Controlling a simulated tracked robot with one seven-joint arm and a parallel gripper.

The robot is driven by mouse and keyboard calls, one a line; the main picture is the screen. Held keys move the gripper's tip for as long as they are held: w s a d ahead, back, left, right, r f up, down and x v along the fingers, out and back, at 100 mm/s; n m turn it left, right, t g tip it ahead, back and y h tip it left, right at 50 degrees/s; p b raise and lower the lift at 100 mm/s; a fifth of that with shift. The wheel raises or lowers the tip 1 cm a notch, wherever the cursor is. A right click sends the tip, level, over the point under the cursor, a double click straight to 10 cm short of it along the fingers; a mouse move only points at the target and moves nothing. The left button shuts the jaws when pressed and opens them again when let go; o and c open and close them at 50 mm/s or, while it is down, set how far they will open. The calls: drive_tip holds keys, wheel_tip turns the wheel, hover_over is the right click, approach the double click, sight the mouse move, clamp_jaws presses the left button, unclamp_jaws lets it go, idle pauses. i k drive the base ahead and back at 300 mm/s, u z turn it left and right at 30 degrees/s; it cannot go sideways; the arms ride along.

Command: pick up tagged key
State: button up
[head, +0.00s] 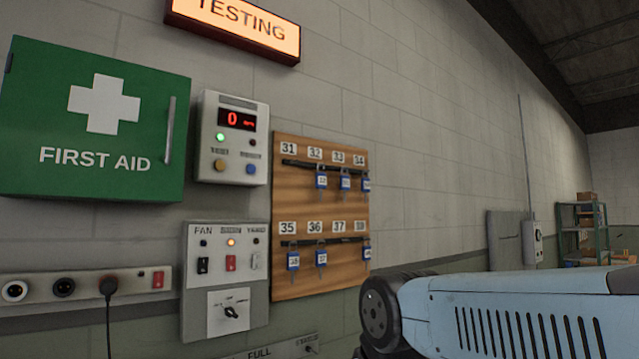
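A wooden key board (285,200) hangs on the wall in the head view, with numbered hooks in two rows. In the upper row, tagged keys hang below 32 (321,181), 33 (345,183) and 34 (366,184). In the lower row, tagged keys hang below 35 (293,261), 36 (321,258) and the last label (366,252). No key shows below 31 or 37. The writing on the tags is too small to read. My pale blue arm shows at the lower right, but my gripper is out of view.
Left of the board are a counter box (232,150) showing 0, a switch panel (225,290) and a green first aid cabinet (95,120). A socket strip (85,287) has a black plug and cable. Shelving (583,225) stands far right.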

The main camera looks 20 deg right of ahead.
sight(345, 180)
drive_tip(key=z, duration=0.15)
drive_tip(key=i, duration=0.95)
drive_tip(key=u, duration=0.05)
